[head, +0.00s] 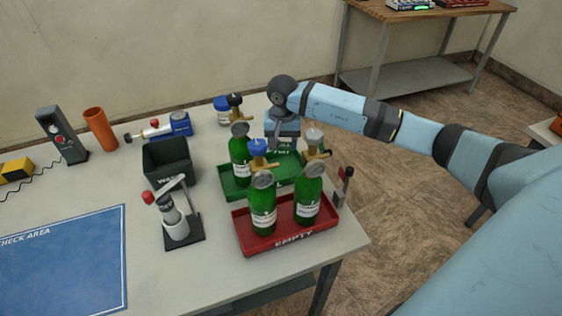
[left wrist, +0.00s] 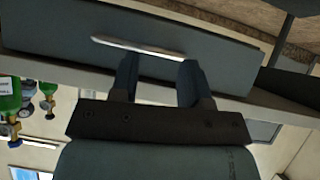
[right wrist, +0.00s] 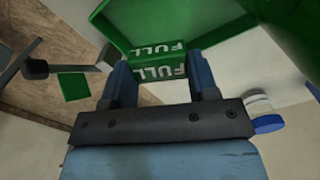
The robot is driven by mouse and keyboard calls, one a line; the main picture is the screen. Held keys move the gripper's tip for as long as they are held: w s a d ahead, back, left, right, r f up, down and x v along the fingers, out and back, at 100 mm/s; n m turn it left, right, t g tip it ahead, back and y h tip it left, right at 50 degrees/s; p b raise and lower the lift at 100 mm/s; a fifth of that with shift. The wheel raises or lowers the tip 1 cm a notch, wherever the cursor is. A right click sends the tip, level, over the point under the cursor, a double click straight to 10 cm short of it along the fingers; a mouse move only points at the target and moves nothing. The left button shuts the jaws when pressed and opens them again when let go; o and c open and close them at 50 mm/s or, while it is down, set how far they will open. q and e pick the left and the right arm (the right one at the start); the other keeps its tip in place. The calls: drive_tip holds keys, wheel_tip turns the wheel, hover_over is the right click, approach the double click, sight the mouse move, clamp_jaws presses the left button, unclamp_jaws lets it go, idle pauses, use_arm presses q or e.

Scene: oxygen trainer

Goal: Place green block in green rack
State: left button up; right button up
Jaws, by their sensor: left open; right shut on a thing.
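The green block (right wrist: 158,72) marked FULL is between the fingers of my right gripper (right wrist: 162,88), which is shut on it. In the head view my right gripper (head: 284,143) is over the far end of the green rack (head: 238,191), a shallow green tray. The rack's green floor and wall (right wrist: 205,22) lie just beyond the block in the right wrist view. I cannot tell whether the block touches the rack. A green bottle (head: 240,160) stands in the rack. My left gripper (left wrist: 160,82) is open and empty, outside the head view.
A red EMPTY tray (head: 285,241) with two green bottles stands in front of the rack. A dark bin (head: 170,160) and a small stand (head: 178,230) are to the left. A red-topped post (head: 345,180) stands at the table's right edge. The blue mat (head: 65,260) is clear.

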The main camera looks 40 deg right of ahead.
sight(282, 169)
wheel_tip(282, 169, down, 8)
drive_tip(key=shift+r, duration=0.15)
drive_tip(key=o, duration=0.5)
drive_tip(key=shift+f, duration=0.2)
drive_tip(key=shift+c, duration=0.2)
drive_tip(key=o, duration=0.4)
drive_tip(key=shift+o, duration=0.2)
drive_tip(key=shift+r, duration=0.2)
drive_tip(key=shift+r, duration=0.3)
wheel_tip(282, 169, up, 10)
drive_tip(key=shift+r, duration=0.75)
